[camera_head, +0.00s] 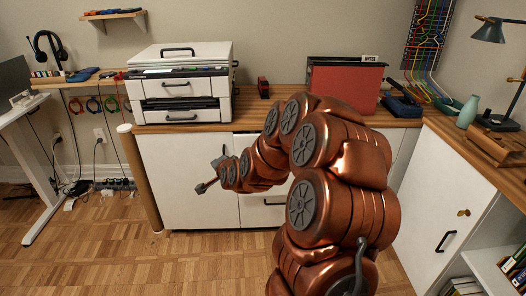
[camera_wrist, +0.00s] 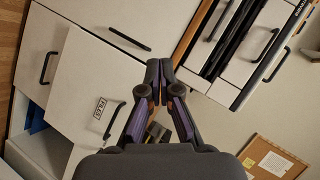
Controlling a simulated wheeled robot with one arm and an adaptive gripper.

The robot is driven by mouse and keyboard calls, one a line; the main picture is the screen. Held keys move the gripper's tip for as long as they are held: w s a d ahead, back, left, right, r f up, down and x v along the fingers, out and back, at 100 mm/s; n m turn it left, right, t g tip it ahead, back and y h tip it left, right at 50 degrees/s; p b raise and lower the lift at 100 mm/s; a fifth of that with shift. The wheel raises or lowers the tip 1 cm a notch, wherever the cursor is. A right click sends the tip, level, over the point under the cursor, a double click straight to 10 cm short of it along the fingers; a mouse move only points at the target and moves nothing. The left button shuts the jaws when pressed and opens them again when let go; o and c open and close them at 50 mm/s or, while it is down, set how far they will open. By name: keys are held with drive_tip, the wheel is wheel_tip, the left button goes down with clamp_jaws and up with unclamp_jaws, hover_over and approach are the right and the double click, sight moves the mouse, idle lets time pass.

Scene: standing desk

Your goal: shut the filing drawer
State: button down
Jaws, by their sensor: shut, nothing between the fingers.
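In the wrist view, the filing drawer's white front (camera_wrist: 85,85) carries a FILES label and a dark bar handle. It seems to stand out from the cabinet, with an opening beside its left edge where something blue (camera_wrist: 38,126) shows. How far it is out is hard to tell. My gripper (camera_wrist: 158,70) is shut and empty, its fingertips overlapping the drawer's right side in that view; I cannot tell if they touch it. In the head view my gripper (camera_head: 203,188) is in front of the white cabinet (camera_head: 175,165), and my arm hides part of the cabinet front.
The printer (camera_head: 180,84) stands on the wooden counter, with a red file box (camera_head: 343,88) farther right. A wooden post (camera_head: 140,180) stands at the cabinet's left end. A white door (camera_head: 440,195) is on the right. The parquet floor (camera_head: 200,265) in front is clear.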

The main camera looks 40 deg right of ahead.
drive_tip(key=s+d+f+m+t+h+b, duration=0.1)
drive_tip(key=d+f+m+h+b, duration=0.3)
drive_tip(key=d, duration=0.6)
drive_tip(key=s+d+f+m+t+h+b, duration=0.1)
drive_tip(key=d+f+m+h, duration=0.3)
drive_tip(key=d, duration=0.5)
drive_tip(key=w+d+r+m+b, duration=0.1)
drive_tip(key=w+d+b, duration=0.1)
drive_tip(key=w+d, duration=0.6)
drive_tip(key=w, duration=0.3)
drive_tip(key=shift+w+d+r, duration=0.15)
drive_tip(key=shift+r, duration=0.2)
drive_tip(key=shift+w+d, duration=0.1)
